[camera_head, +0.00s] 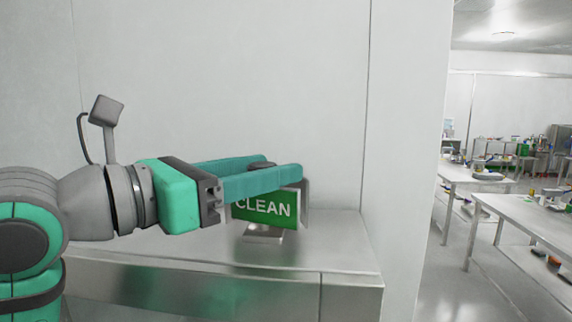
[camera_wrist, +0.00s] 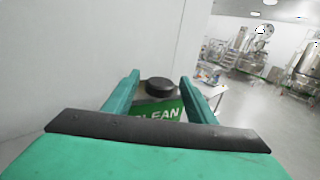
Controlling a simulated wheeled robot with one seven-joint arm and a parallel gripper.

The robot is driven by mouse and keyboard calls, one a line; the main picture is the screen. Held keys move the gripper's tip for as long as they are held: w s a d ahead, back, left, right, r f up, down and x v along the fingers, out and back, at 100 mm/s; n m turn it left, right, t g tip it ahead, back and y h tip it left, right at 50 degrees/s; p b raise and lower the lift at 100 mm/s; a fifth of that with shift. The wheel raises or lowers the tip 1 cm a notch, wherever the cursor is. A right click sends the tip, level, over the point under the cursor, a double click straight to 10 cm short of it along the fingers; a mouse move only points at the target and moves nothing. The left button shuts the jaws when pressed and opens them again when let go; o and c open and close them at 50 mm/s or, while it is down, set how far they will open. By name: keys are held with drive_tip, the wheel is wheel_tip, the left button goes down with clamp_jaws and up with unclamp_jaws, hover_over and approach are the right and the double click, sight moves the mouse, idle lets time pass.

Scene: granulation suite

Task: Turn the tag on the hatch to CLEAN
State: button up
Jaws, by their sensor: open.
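The green tag (camera_head: 264,206) with white CLEAN lettering faces the head camera. It stands upright on a small metal base (camera_head: 263,234) on top of the steel hatch ledge (camera_head: 340,250). A dark round knob (camera_wrist: 160,87) sits at the top of the tag in the wrist view, where the tag (camera_wrist: 162,110) also shows. My gripper (camera_head: 275,172) is open, with one finger on each side of the knob. I cannot tell whether either finger touches it. The fingers hide the tag's top edge and part of its left side in the head view.
A pale wall (camera_head: 220,80) stands close behind the ledge, and a wall corner (camera_head: 405,150) rises to its right. Beyond it is a room with white tables (camera_head: 515,212) bearing several small items. The ledge is bare to the right of the tag.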

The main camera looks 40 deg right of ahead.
drive_tip(key=shift+d, duration=2.15)
drive_tip(key=c, duration=1)
drive_tip(key=shift+c, duration=0.2)
drive_tip(key=shift+t, duration=0.4)
drive_tip(key=shift+w+a+n+t+y, duration=0.15)
drive_tip(key=shift+w+n+t, duration=0.15)
drive_tip(key=shift+n+t, duration=0.65)
drive_tip(key=shift+w+d+n+t+y, duration=0.2)
drive_tip(key=shift+n+t, duration=0.45)
drive_tip(key=shift+t, duration=0.5)
drive_tip(key=o, duration=1)
